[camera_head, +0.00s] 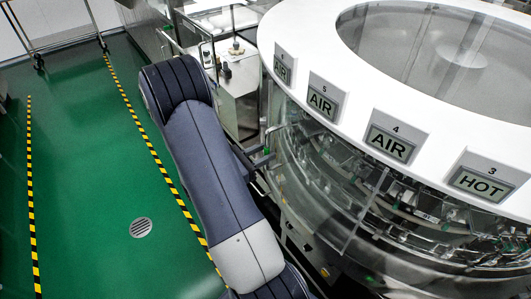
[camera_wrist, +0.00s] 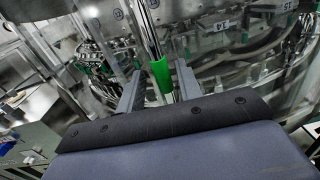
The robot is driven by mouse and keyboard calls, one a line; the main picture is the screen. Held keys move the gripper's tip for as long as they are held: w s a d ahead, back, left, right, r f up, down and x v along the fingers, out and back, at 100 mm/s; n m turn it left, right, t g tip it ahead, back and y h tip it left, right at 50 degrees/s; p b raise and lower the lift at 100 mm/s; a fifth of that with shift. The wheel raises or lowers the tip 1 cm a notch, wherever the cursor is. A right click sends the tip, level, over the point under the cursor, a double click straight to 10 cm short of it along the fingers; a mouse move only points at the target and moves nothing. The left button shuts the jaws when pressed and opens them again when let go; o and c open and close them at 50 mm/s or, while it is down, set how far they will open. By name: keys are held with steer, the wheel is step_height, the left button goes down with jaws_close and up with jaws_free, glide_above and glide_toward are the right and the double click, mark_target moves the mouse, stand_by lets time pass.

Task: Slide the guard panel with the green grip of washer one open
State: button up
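Washer one appears to be the large round machine with a white top ring (camera_head: 400,95) and clear curved panels (camera_head: 335,190) in the head view. In the wrist view its green grip (camera_wrist: 160,75) stands on a pale vertical bar, between the fingers of my gripper (camera_wrist: 157,88). The two fingers are apart, with gaps visible on both sides of the grip; the grip looks nearer the right finger. In the head view my gripper (camera_head: 258,160) is at the washer's left side, and only a small bit of green (camera_head: 266,150) shows there. Whether the fingers touch it is unclear.
Signs reading AIR (camera_head: 321,101) and HOT (camera_head: 482,181) stand along the ring. A steel cabinet (camera_head: 238,108) is close behind my arm. Open green floor (camera_head: 90,190) with yellow-black stripes lies to the left, with a round drain (camera_head: 141,228).

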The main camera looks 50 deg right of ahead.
steer(key=b+v, duration=0.2)
steer(key=v, duration=0.8)
steer(key=shift+s, duration=0.1)
steer(key=p+x, duration=0.2)
steer(key=x, duration=0.9)
steer(key=shift+d+p, duration=0.1)
steer(key=shift+p, duration=0.2)
steer(key=shift+w+d, duration=0.1)
steer(key=shift+w, duration=0.35)
steer(key=shift+s, duration=0.1)
steer(key=shift+f, duration=0.1)
